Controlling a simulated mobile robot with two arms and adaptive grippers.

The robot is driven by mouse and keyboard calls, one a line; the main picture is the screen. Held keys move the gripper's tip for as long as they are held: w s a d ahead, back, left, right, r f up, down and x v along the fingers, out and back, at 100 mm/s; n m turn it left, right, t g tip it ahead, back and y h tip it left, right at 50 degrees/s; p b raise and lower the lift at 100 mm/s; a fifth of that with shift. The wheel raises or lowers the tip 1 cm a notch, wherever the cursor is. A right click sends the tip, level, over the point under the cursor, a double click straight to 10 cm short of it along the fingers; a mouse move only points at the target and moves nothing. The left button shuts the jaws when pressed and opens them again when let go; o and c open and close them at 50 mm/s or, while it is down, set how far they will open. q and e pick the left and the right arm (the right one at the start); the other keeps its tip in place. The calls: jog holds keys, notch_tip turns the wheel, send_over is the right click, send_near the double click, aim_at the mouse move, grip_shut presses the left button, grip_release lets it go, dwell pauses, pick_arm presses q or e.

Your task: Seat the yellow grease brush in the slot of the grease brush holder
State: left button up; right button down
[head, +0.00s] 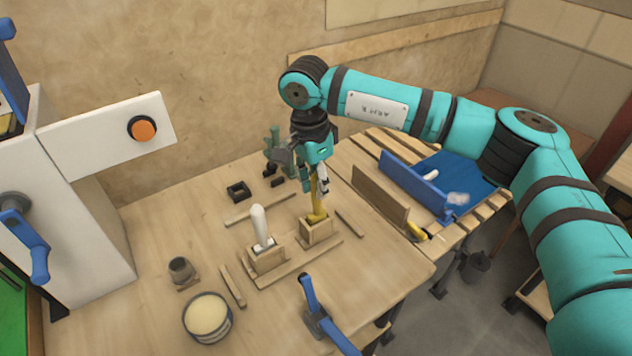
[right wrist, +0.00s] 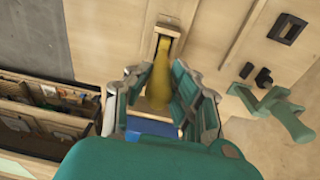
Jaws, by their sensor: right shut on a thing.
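The yellow grease brush (head: 317,205) stands about upright at a wooden block holder (head: 318,232) on the bench. Its lower end is at the top of the block; I cannot tell how deep it sits in the slot. My right gripper (head: 320,184) is above the block, shut on the brush's upper part. In the right wrist view the brush (right wrist: 161,72) lies between the two fingers (right wrist: 160,92), with its far end at the slot of the pale wooden holder (right wrist: 171,28). My left gripper is not in view.
A white-handled brush (head: 259,226) stands in a neighbouring wooden block (head: 267,262). Wooden strips border the blocks. A tub (head: 207,318), a small dark cup (head: 181,270) and a blue-handled clamp (head: 318,318) are nearer. A blue-walled tray (head: 412,186) is at the right.

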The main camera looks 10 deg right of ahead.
jog(key=shift+f+b, duration=0.3)
jog(key=shift+f, duration=0.2)
jog(key=c, duration=1.1)
grip_release()
jog(key=shift+r, duration=0.1)
jog(key=r, duration=0.8)
jog(key=a+r, duration=0.1)
jog(key=r, duration=0.3)
jog(key=o, duration=1.1)
